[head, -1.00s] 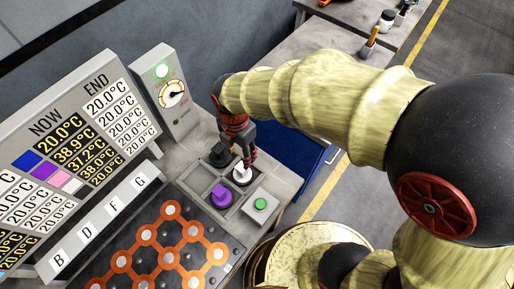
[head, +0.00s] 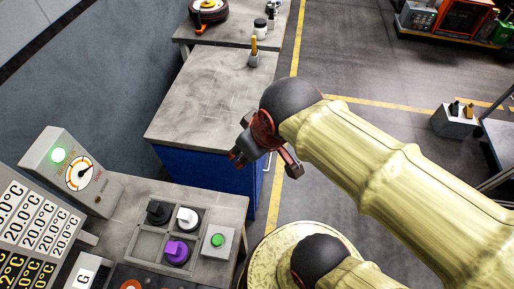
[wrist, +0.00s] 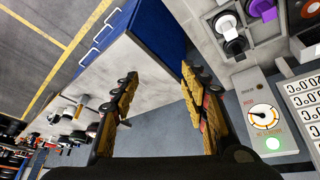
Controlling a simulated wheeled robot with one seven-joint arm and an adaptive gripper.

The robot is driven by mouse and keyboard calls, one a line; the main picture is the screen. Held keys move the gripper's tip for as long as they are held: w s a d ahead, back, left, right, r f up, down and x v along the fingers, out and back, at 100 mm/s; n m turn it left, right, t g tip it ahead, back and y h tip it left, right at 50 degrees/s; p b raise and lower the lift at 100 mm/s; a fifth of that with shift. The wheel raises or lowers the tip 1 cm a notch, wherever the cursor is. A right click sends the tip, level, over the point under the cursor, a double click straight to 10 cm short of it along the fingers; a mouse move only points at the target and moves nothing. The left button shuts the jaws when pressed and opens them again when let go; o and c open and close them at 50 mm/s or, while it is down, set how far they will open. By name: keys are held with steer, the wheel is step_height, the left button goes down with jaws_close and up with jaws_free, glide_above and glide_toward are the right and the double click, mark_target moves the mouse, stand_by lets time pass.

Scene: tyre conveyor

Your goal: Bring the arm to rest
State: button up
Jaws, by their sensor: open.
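My gripper (wrist: 158,105) shows in the wrist view with its two fingers wide apart and nothing between them. In the head view only part of my gripper (head: 265,145) shows, at the end of my bent arm, above the floor beside the blue cabinet (head: 215,170). The arm hides part of the gripper. It is apart from the control bench with its black knob (head: 158,211), white knob (head: 187,217) and purple knob (head: 177,251).
A green button box (head: 217,241) and a gauge box (head: 75,172) with a lit green lamp stand on the bench. The grey worktop (head: 205,100) is mostly bare, with a small brush holder (head: 254,58) at its far end.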

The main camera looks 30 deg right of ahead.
steer(key=m, duration=0.1)
steer(key=s+d+m, duration=0.1)
steer(key=shift+s+d+r+m, duration=0.2)
steer(key=shift+d+r+m, duration=0.05)
steer(key=shift+r+m, duration=0.1)
